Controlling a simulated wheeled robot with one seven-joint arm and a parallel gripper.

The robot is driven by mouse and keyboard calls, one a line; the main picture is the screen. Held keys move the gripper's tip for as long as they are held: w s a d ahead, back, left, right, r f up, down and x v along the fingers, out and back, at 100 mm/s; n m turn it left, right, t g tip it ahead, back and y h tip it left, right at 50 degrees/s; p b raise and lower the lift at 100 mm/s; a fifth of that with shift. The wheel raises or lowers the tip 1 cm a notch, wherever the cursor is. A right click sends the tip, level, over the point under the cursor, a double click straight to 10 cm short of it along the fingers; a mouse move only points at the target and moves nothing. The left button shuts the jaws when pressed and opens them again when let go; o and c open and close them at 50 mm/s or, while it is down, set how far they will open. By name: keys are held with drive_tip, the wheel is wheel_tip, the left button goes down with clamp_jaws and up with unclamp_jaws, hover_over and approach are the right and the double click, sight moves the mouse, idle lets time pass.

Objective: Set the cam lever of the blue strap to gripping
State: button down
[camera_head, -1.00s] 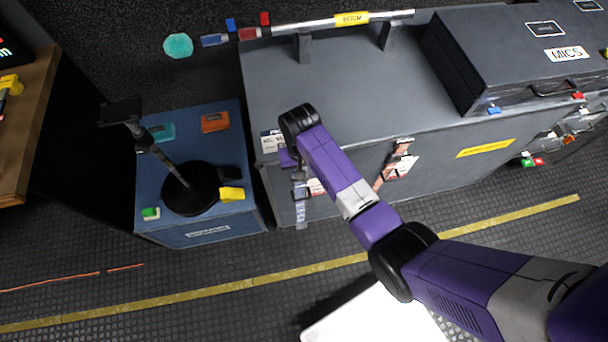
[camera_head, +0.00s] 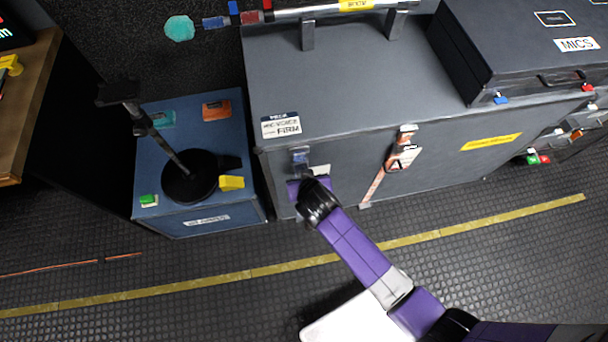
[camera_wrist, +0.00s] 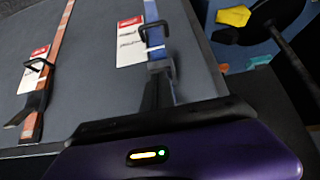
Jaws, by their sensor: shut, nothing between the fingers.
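The blue strap (camera_wrist: 153,12) runs down the front of the grey case in the wrist view. Its black buckle frame (camera_wrist: 144,36) stands beside a red-and-white tag. My gripper's dark fingers (camera_wrist: 157,84) are shut and empty, right at the buckle's lower part. They hide the strap there, so I cannot make out the cam lever or whether fingers touch it. In the head view a short piece of the blue strap (camera_head: 300,157) shows at the case's left end, with my purple hand just below it.
An orange strap (camera_head: 375,186) with its own buckle hangs to the right; its dark lever (camera_wrist: 32,106) juts out in the wrist view. A blue box (camera_head: 215,190) with a black stand base (camera_head: 190,180) is left of the grey case (camera_head: 360,75). Floor in front is mostly clear.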

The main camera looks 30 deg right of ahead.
drive_tip(key=shift+w, duration=0.1)
drive_tip(key=shift+w+d, duration=0.25)
drive_tip(key=shift+w, duration=0.4)
drive_tip(key=shift+r, duration=0.15)
